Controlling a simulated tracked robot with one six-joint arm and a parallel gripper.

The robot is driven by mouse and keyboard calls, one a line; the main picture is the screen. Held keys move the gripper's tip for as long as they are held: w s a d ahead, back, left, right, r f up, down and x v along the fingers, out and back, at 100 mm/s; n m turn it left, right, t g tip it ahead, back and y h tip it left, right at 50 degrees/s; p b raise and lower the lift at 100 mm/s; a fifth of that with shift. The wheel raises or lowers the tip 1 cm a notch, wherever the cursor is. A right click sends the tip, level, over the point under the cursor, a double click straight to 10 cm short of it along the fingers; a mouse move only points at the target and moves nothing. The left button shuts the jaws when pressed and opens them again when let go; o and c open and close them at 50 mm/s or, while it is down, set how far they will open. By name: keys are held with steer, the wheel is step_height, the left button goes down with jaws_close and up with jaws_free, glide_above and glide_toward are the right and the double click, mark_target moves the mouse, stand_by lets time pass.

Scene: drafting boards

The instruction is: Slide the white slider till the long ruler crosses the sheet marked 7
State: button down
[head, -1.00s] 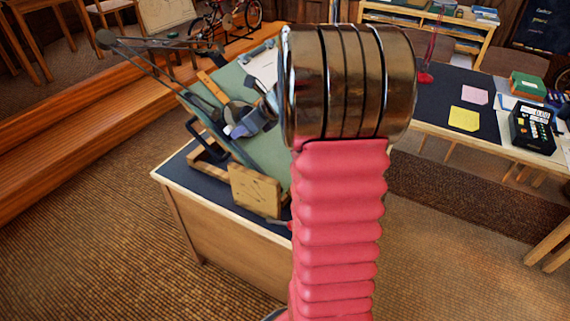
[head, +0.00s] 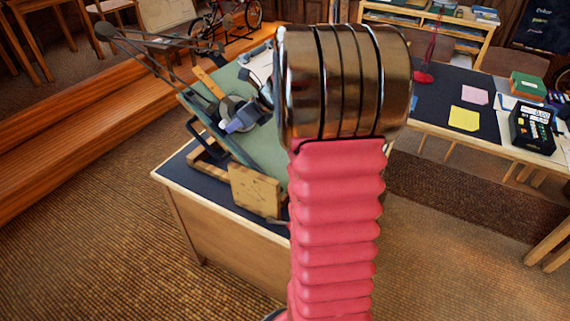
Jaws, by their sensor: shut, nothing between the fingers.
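A tilted green drafting board (head: 231,78) stands on a desk left of centre. A drafting machine with long dark arms (head: 160,42) reaches over it to a round head with a blue-grey part (head: 241,119). A short orange-brown strip (head: 211,83), perhaps a ruler, lies across the board's left side. Part of a white sheet (head: 262,63) shows near the top; no number is readable. I cannot make out the white slider or a sheet marked 7. My own red arm with its bronze joint covers the board's right part. My gripper is not visible, hidden behind the arm.
The desk (head: 172,170) has a pale wooden block (head: 255,190) at its front. A second table at right holds yellow (head: 464,118) and pink sheets (head: 475,95) and a black device (head: 533,128). Wooden steps (head: 90,115) run at left. Floor is clear in front.

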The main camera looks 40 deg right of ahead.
steer(key=shift+w+a+r, duration=0.15)
steer(key=shift+w+r, duration=0.5)
steer(key=shift+r, duration=0.1)
stand_by(1.6)
steer(key=shift+s+f, duration=0.1)
steer(key=shift+s+f, duration=0.35)
steer(key=shift+f, duration=0.05)
stand_by(0.3)
steer(key=shift+s, duration=0.1)
steer(key=v, duration=0.7)
stand_by(0.5)
stand_by(0.5)
steer(key=shift+s+f, duration=0.1)
steer(key=shift+s, duration=0.05)
